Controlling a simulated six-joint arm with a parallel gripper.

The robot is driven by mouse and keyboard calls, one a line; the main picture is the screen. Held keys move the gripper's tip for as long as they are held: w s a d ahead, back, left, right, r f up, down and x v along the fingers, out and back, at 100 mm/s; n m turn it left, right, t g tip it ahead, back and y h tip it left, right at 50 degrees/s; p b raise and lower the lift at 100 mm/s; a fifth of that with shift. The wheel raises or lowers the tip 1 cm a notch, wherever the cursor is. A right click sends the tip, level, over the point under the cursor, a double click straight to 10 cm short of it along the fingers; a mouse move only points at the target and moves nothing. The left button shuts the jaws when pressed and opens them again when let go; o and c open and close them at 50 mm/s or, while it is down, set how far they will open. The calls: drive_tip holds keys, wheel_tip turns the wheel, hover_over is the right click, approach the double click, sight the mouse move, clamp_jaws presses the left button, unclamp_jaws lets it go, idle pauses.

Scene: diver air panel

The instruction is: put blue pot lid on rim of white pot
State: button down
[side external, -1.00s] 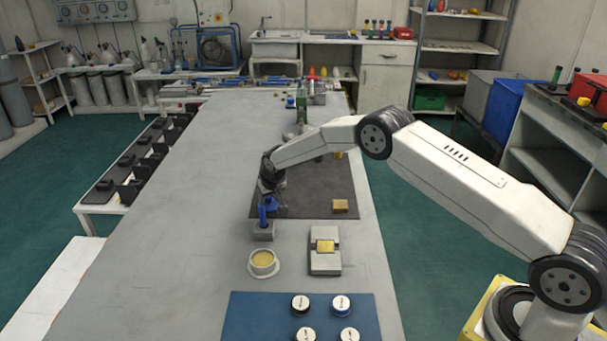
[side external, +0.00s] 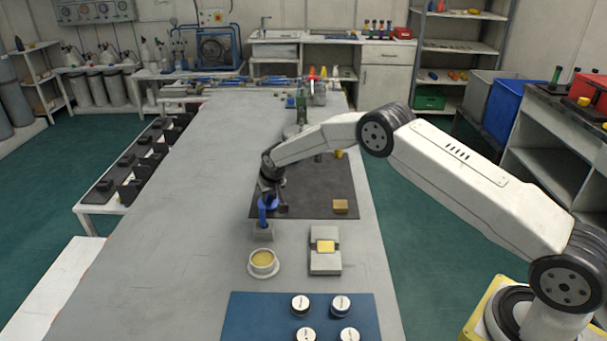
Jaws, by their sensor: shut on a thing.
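The blue pot lid (side external: 271,203) is at the tip of my gripper (side external: 270,193), over the left part of the dark mat. My gripper points down and is shut on the lid; the fingers hide part of it, and its exact tilt is unclear. The white pot (side external: 263,271) stands upright on the grey bench, nearer the camera than my gripper. It has a wide pale base and a yellowish inside, and its rim is bare. The lid is apart from the pot.
A grey fixture (side external: 325,262) with a yellow top is right of the pot. A blue panel (side external: 257,318) with white-topped knobs lies in front. The bench's left side is clear.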

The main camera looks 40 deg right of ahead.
drive_tip(key=shift+r, duration=0.65)
drive_tip(key=shift+r, duration=0.4)
wheel_tip(320, 180, up, 11)
drive_tip(key=s+a+n+y, duration=0.2)
drive_tip(key=s+a+n, duration=0.4)
drive_tip(key=s+a, duration=1)
drive_tip(key=shift+s+d+f, duration=0.15)
drive_tip(key=shift+s+f, duration=0.05)
drive_tip(key=shift+f, duration=0.55)
drive_tip(key=shift+s+d+f, duration=0.15)
drive_tip(key=shift+d+f, duration=0.05)
drive_tip(key=shift+f, duration=0.55)
drive_tip(key=shift+s+d+f, duration=0.15)
drive_tip(key=shift+s+f, duration=0.05)
drive_tip(key=shift+f, duration=0.55)
drive_tip(key=shift+f, duration=0.15)
hover_over(260, 259)
drive_tip(key=s, duration=0.2)
drive_tip(key=shift+w+d+f, duration=0.1)
drive_tip(key=shift+f, duration=1.3)
drive_tip(key=shift+w+d+f, duration=0.1)
drive_tip(key=shift+f, duration=1.3)
drive_tip(key=shift+s+f, duration=0.1)
drive_tip(key=shift+f, duration=0.3)
